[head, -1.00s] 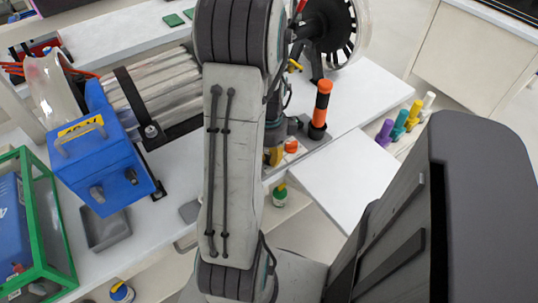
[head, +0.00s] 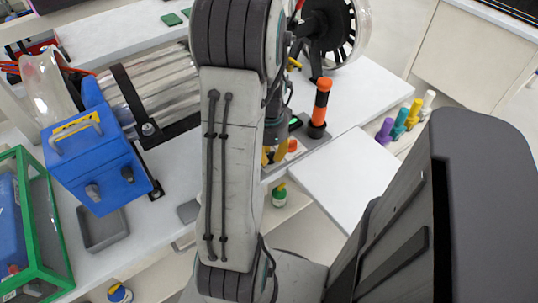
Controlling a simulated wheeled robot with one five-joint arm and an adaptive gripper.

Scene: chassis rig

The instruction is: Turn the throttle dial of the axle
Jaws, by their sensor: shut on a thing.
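The axle's wheel (head: 331,28), with dark spokes and a clear rim, stands at the top centre. A small grey control box (head: 312,140) sits below it at the bench edge, with a lit green spot (head: 295,122) and a small orange part (head: 292,145). My gripper (head: 275,154) shows only partly beside my arm, with yellow finger parts at the box's left front. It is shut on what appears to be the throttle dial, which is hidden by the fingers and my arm.
An orange and black post (head: 320,105) stands just right of the gripper. A silver drum (head: 160,85) and a blue box (head: 95,160) are at left, near a green-framed case (head: 38,225). Several coloured pegs (head: 412,115) stand at right. The white panel (head: 345,170) is bare.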

